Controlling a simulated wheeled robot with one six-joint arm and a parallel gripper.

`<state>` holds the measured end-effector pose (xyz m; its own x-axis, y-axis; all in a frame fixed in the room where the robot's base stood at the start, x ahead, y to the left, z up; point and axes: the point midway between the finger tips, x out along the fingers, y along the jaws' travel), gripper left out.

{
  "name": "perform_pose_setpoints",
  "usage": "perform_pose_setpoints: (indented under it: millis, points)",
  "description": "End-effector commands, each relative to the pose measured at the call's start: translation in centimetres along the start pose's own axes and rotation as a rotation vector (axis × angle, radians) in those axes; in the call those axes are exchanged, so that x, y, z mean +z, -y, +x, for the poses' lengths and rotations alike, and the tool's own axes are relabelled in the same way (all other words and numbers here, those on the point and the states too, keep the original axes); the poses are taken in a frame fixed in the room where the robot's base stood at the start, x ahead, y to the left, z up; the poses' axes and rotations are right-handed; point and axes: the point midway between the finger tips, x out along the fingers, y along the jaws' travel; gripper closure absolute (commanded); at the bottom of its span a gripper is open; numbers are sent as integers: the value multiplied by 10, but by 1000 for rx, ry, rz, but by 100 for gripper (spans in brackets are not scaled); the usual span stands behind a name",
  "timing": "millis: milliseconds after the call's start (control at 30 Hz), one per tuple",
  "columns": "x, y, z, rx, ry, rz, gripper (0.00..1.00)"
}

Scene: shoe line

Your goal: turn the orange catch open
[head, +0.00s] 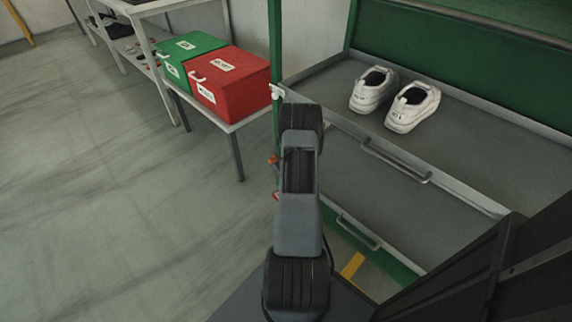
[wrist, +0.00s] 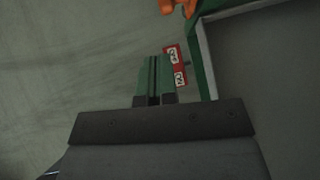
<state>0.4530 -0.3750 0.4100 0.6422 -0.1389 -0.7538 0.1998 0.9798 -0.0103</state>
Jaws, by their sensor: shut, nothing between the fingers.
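The orange catch (head: 272,159) sits on the left green post of the shoe rack, just left of my arm in the head view. In the wrist view the orange catch (wrist: 178,6) is at the top edge, partly cut off. My gripper (wrist: 154,60) is shut and empty, its two greenish fingers side by side. The fingertips are below and left of the catch in the picture, apart from it. A red-and-white label (wrist: 176,66) shows just right of the fingers. My arm hides the gripper in the head view.
The green post (wrist: 202,72) and grey drawer edge (wrist: 209,46) are right of the fingers. White shoes (head: 414,108) stand on the upper grey drawer, which has a handle (head: 397,161). Red (head: 232,86) and green boxes (head: 183,58) sit on a low table. Open floor lies left.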

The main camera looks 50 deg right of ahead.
Motion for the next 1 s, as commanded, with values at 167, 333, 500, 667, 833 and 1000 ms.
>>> perform_pose_setpoints:
  millis: [167, 333, 500, 667, 833, 1000]
  points:
    - [3, 6, -41, -9, 0, 10, 100]
    - [4, 6, -64, -9, 0, 9, 100]
    - [5, 4, -76, -7, 0, 8, 100]
    - [5, 4, -79, -5, -1, 8, 100]
    - [5, 3, -79, -5, -1, 7, 100]
    - [5, 3, -79, -5, -1, 7, 100]
